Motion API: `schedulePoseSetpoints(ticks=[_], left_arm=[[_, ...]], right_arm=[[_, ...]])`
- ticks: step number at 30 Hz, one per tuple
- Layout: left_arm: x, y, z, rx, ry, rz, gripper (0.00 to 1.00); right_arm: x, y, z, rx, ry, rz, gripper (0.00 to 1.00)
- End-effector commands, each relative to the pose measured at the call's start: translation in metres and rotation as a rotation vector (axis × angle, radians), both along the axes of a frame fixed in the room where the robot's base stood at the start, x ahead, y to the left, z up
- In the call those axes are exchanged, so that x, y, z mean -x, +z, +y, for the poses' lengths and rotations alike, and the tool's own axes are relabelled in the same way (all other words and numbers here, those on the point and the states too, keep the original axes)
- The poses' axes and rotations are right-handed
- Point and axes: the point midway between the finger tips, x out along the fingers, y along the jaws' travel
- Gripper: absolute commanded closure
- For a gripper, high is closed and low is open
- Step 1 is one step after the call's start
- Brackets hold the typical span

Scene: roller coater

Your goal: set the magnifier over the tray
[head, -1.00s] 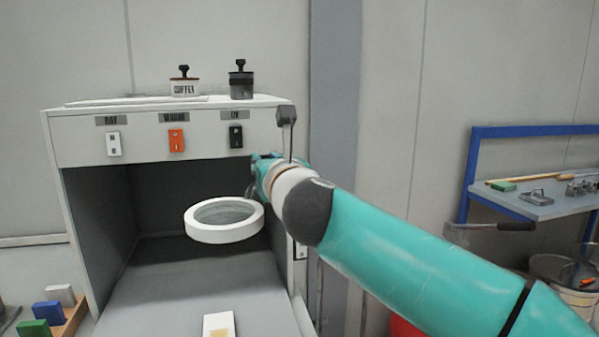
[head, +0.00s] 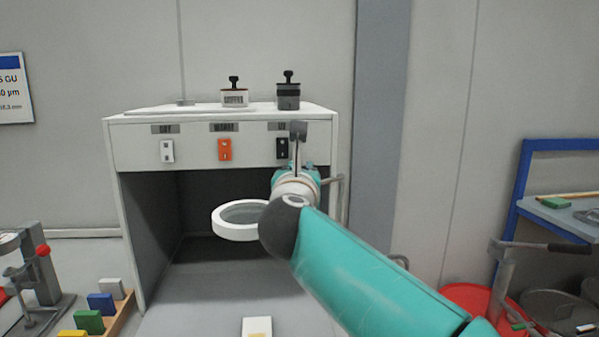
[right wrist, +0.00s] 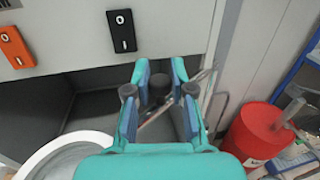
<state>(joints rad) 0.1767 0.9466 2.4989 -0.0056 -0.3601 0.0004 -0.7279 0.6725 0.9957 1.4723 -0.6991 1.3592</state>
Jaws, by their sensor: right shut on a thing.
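The magnifier is a thick white ring with a grey lens (head: 240,213). It hangs in the open front of the white booth, and part of its ring shows in the right wrist view (right wrist: 62,152). My right gripper (head: 297,166) is at the booth's right side, mostly hidden by my own arm. In the right wrist view my right gripper's fingers (right wrist: 158,92) are shut around a dark knob, seemingly on the magnifier's arm. A small white piece with a yellowish patch (head: 257,327) lies below; I cannot tell if it is the tray. My left gripper is out of view.
Three switches line the booth's top panel (head: 195,150); two stamp-like jars (head: 288,92) stand above. Coloured blocks (head: 90,322) sit in a wooden rack at lower left. A red drum (right wrist: 255,135) and a blue-framed bench (head: 560,218) are to the right.

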Motion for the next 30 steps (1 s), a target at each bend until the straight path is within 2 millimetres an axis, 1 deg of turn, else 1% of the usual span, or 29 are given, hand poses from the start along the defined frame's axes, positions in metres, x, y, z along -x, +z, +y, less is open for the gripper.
schedulePoseSetpoints(ticks=[1,2,3,5,6,15,20,23,26,30], left_arm=[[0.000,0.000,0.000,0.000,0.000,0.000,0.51],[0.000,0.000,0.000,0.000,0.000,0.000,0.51],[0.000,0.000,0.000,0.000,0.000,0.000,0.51],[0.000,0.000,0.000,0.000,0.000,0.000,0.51],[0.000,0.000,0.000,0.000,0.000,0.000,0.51],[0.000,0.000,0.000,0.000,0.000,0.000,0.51],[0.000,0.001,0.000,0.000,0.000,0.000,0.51],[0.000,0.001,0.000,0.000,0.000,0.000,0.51],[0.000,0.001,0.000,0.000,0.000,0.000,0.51],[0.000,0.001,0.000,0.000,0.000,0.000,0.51]], right_arm=[[-0.001,-0.001,-0.003,0.000,-0.007,0.002,1.00],[-0.001,-0.001,-0.003,0.000,-0.006,0.002,0.72],[-0.001,-0.001,-0.003,0.000,-0.006,0.002,0.66],[-0.001,-0.001,-0.002,0.000,-0.005,0.002,0.56],[-0.001,-0.001,-0.002,0.000,-0.004,0.001,0.53],[0.000,0.000,0.000,0.000,0.000,0.001,0.53],[0.008,0.000,0.001,0.001,0.003,0.002,0.53],[0.019,0.000,0.000,0.002,0.002,0.002,0.53],[0.033,0.000,0.000,0.002,0.004,0.000,0.53],[0.060,0.001,-0.001,0.001,0.004,0.000,0.53]])
